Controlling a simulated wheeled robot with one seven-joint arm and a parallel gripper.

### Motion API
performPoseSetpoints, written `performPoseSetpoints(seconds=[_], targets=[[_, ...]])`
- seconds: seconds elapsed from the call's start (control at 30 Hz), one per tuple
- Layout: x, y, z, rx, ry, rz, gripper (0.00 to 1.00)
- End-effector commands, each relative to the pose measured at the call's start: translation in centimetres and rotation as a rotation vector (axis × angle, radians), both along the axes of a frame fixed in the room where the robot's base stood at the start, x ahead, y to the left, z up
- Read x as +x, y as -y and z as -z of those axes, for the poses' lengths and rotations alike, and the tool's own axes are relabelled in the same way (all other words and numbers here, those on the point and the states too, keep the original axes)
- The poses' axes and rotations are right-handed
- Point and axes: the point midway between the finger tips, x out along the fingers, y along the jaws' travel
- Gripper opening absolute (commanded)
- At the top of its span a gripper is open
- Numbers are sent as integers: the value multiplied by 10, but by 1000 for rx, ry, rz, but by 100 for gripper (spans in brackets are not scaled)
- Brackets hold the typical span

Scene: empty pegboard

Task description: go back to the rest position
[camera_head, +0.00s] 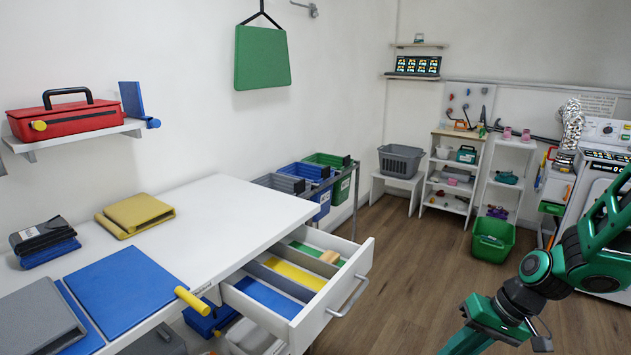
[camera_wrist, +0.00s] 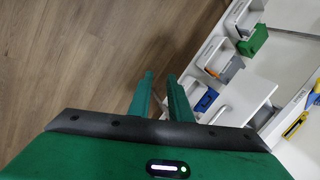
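My gripper (camera_wrist: 160,78) shows in the wrist view as two green fingers with a gap between them. It is open, and nothing is between the fingers. Bare wooden floor lies behind the fingertips. In the head view my green and black arm is at the right edge, bent over the floor and apart from the furniture. I cannot make out the fingers in the head view.
A white table (camera_head: 225,215) has its drawer (camera_head: 343,283) pulled out, with coloured compartments and a wooden block (camera_head: 330,257) inside. Shelves (camera_head: 448,187) and a green bin (camera_head: 492,240) stand at the back. The wooden floor (camera_head: 410,270) between table and arm is clear.

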Motion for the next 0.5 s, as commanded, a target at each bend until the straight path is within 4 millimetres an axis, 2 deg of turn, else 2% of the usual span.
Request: performPoseSetpoints(seconds=[0.2,0.5], targets=[[-37,45,-38,-186,-56,53,18],[-101,92,-95,-357,-130,212,18]])
